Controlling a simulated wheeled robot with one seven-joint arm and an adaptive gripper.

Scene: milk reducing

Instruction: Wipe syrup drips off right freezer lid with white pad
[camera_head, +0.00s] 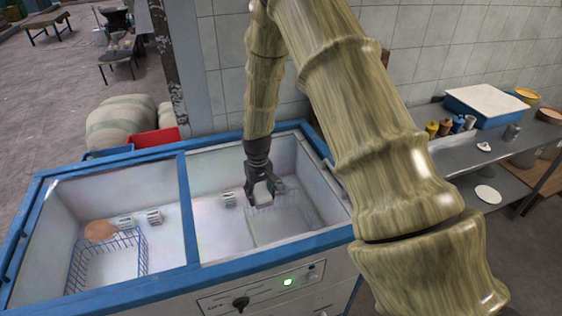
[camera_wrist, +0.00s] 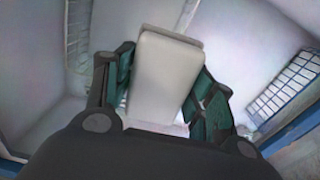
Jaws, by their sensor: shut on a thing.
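The white pad (camera_wrist: 160,75) is a pale block in the wrist view, held between the two dark green-lined fingers. My gripper (camera_head: 263,191) is shut on it over the right half of the freezer in the head view, where only a small pale part of the pad (camera_head: 264,196) shows. The right freezer section (camera_head: 215,235) has a blue frame and a pale interior. I cannot make out a clear lid surface there, nor whether the pad touches it. No syrup drips can be told apart in either view.
The left freezer section has a blue wire basket (camera_head: 107,262) and a brown round item (camera_head: 100,230). A control panel (camera_head: 265,290) with a green light is on the front. At right, a steel counter (camera_head: 470,152) bears a blue-white box (camera_head: 487,104) and bottles. Sacks (camera_head: 122,127) lie behind.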

